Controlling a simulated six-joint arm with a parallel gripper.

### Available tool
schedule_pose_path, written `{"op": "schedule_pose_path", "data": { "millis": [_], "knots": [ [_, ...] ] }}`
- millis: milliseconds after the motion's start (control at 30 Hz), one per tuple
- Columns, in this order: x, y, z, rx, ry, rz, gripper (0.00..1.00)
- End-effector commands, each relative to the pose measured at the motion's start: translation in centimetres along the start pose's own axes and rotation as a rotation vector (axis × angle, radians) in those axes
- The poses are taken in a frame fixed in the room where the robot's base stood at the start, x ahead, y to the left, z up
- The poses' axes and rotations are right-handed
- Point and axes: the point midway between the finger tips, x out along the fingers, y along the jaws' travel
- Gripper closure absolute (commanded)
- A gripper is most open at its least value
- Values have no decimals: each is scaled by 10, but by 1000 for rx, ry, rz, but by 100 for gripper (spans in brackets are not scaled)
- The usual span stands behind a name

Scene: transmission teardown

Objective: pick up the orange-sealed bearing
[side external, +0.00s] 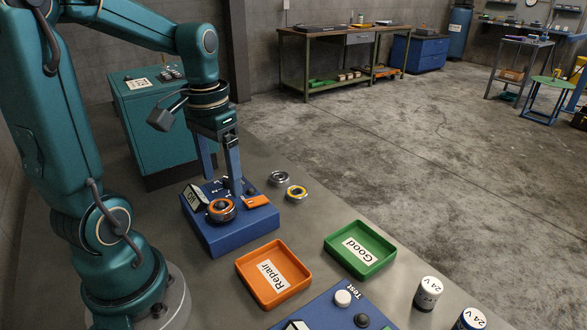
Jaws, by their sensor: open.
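An orange-sealed bearing (222,209) sits on top of the blue fixture box (235,232), at its front. My gripper (222,187) points down over the blue box with its two long blue fingers apart. It holds nothing that I can see. The fingertips appear just behind the orange-sealed bearing in the picture; whether they touch the box or straddle anything is unclear.
A yellow-sealed bearing (297,193) and a plain metal bearing (279,178) lie right of the box. An orange Repair tray (246,263) and a green Good tray (388,252) stand in front. A blue Test panel (322,314) and 24 V cylinders (428,293) are nearer.

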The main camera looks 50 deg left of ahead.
Motion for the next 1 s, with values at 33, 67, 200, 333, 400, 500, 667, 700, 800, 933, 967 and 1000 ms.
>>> {"op": "schedule_pose_path", "data": {
  "millis": [33,67,200,333,400,500,667,700,800,933,967,1000],
  "knots": [
    [4,-6,1,-31,-21,6,21],
    [6,-8,2,-42,-29,8,21],
    [14,-11,3,-60,-39,11,21],
    [28,-10,4,-59,-40,11,21],
    [37,-10,5,-58,-40,11,21],
    [48,-10,5,-58,-39,11,21],
    [57,-10,5,-58,-36,10,21],
    [58,-10,5,-58,-35,9,21],
    [59,-10,4,-58,-33,9,21],
    [58,-10,4,-58,-33,9,21],
    [58,-10,4,-58,-33,9,29],
    [58,-10,4,-58,-33,9,44]
  ]
}}
